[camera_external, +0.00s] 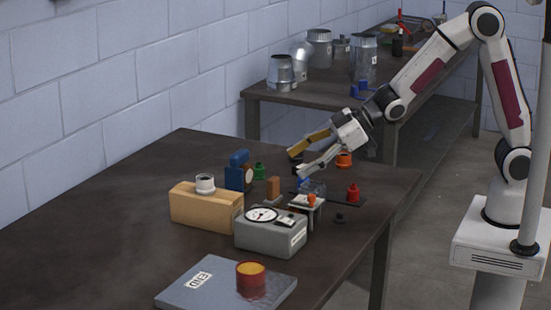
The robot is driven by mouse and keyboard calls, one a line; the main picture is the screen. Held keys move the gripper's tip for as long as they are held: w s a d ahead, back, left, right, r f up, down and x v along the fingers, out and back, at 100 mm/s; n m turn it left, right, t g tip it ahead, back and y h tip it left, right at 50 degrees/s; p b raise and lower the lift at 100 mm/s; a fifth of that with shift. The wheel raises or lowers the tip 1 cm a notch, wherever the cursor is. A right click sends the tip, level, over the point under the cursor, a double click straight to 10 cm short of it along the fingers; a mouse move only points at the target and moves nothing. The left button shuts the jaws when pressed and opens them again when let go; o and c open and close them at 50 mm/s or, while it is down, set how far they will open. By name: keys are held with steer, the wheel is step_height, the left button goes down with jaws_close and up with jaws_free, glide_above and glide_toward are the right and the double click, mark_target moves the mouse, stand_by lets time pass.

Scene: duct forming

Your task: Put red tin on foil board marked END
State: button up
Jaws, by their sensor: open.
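The red tin (250,280) has an orange-yellow top and stands upright on the foil board (207,300) at the front of the table. The board is a flat grey slab with a white label reading END. My gripper (292,164) is open, with its fingers apart and nothing seen between them. It is above the far part of the table, well behind and to the right of the tin.
A tan block (207,210) with a white cup, a grey gauge box (270,236), a blue device (239,170) and small red, green and orange parts crowd the mid-table. The table's left side (90,235) is clear. Metal duct pieces (320,48) stand on the back bench.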

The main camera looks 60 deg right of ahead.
steer(key=s+d+r+m+h, duration=0.3)
steer(key=s+d, duration=0.2)
steer(key=d, duration=0.5)
steer(key=s+d+r+m+h, duration=0.2)
steer(key=s+d+r+h, duration=0.15)
steer(key=d, duration=0.55)
steer(key=s+d+m+g, duration=0.2)
steer(key=s+d, duration=0.1)
steer(key=s, duration=0.8)
steer(key=s+d+m+g, duration=0.1)
steer(key=s+d, duration=0.3)
steer(key=s, duration=0.7)
steer(key=shift+s+f+m+g, duration=0.15)
steer(key=shift+f+m+g, duration=0.1)
steer(key=shift+m+g, duration=0.25)
